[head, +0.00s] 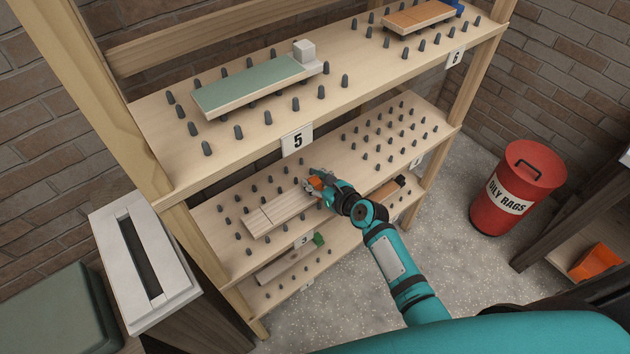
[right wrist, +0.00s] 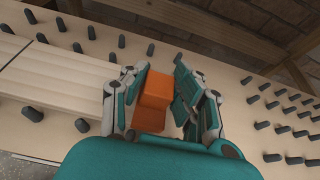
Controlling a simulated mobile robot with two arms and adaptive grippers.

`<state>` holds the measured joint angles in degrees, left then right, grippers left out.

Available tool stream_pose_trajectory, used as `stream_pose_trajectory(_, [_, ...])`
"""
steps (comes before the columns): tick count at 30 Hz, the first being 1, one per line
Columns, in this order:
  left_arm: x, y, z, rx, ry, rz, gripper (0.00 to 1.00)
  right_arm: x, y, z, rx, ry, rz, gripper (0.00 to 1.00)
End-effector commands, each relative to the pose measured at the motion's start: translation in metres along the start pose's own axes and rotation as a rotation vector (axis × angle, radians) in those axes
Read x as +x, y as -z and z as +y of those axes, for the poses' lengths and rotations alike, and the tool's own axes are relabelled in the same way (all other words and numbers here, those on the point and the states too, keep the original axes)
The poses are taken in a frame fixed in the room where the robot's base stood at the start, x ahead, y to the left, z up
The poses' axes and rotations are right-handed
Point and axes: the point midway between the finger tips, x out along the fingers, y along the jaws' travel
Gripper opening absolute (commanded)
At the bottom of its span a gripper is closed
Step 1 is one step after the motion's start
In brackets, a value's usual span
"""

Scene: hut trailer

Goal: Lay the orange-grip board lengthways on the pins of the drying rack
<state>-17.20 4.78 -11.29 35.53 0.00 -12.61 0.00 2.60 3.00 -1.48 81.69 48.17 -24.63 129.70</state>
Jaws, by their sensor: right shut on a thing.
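The orange-grip board is pale wood (head: 277,213) with an orange grip (head: 316,184) at its right end. It lies lengthways along the left part of the middle shelf of the drying rack (head: 240,196), over the pins. Whether its full length rests on them I cannot tell. My right gripper (head: 314,183) is shut on the orange grip. In the right wrist view the orange grip (right wrist: 153,92) is between the fingers, and the pale board (right wrist: 55,75) runs off to the left with pins on both sides. My left gripper is not in view.
The upper shelf holds a green-topped board (head: 250,84) and an orange-brown board (head: 415,17). The lower shelf holds a green-grip board (head: 290,265) and a dark-ended board (head: 386,190). The middle shelf's right pins (head: 390,130) are bare. A red bin (head: 520,180) stands right.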

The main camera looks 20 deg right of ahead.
Motion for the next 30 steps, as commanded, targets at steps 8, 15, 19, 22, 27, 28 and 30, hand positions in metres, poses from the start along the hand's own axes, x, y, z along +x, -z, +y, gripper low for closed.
stream_pose_trajectory(8, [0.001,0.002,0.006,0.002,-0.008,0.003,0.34,0.001,0.001,0.000,0.001,0.000,-0.001,0.00])
stream_pose_trajectory(15, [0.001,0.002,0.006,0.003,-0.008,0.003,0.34,0.000,0.001,0.000,0.000,0.000,0.000,0.54])
stream_pose_trajectory(19, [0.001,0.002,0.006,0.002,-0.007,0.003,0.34,0.000,0.001,0.000,0.000,0.000,0.000,0.54])
stream_pose_trajectory(22, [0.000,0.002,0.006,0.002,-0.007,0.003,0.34,0.000,0.000,0.000,0.000,0.000,0.000,0.54])
stream_pose_trajectory(27, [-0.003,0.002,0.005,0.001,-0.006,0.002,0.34,-0.013,0.000,0.000,0.002,-0.001,0.001,0.54])
stream_pose_trajectory(28, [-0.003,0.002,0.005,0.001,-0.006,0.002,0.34,-0.018,0.000,0.000,0.002,0.000,0.001,0.54])
stream_pose_trajectory(30, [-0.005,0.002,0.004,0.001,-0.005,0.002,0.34,-0.031,-0.001,0.000,0.001,0.000,0.001,0.54])
